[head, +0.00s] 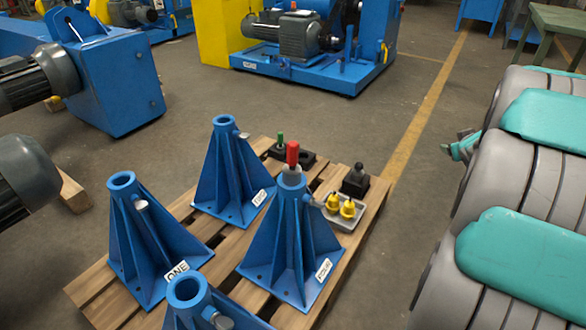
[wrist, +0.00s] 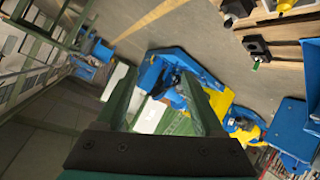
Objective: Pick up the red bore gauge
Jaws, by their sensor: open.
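The red bore gauge (head: 292,155), with a red handle above a grey body, stands upright at the top of the front-right blue pedestal (head: 293,240) in the head view. Its lower end is hidden in or behind the pedestal's top. My gripper (wrist: 156,78) shows in the wrist view with its two green fingers apart and nothing between them. It points toward the floor and distant machines. The red gauge is not visible in the wrist view. In the head view, a small teal part beside my arm, right of the pallet, is mostly hidden.
Other blue pedestals (head: 228,175) share the wooden pallet (head: 95,290). Behind the red gauge are a green-handled gauge (head: 281,139) on a black block, a black-knobbed piece (head: 356,180) and a tray (head: 350,222) with yellow pieces. Bare floor lies between pallet and arm.

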